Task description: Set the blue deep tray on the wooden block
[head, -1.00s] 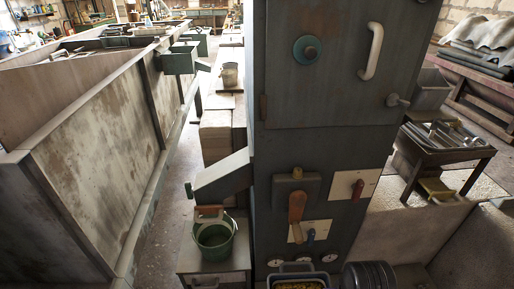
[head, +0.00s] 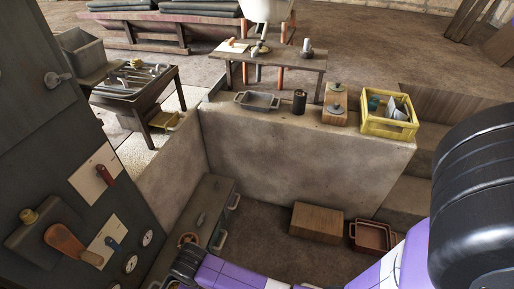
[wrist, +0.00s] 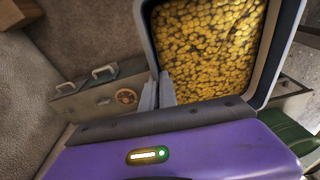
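The blue deep tray (wrist: 285,52) has a blue-grey rim and is full of small yellow pieces. It fills the upper right of the wrist view. My gripper (wrist: 158,92) has its fingers close together at the tray's near left corner, apparently pinching its wall. In the head view my gripper (head: 186,264) is at the lower edge, and the tray there is almost wholly cut off. A plain wooden block (head: 318,222) lies on the floor against the low concrete wall, its top bare.
A reddish tray (head: 372,237) stands right of the block. A grey cabinet (head: 212,205) with handles is to its left; its red wheel shows in the wrist view (wrist: 127,97). On the wall (head: 290,150) are a grey tray (head: 257,101) and a yellow crate (head: 388,125).

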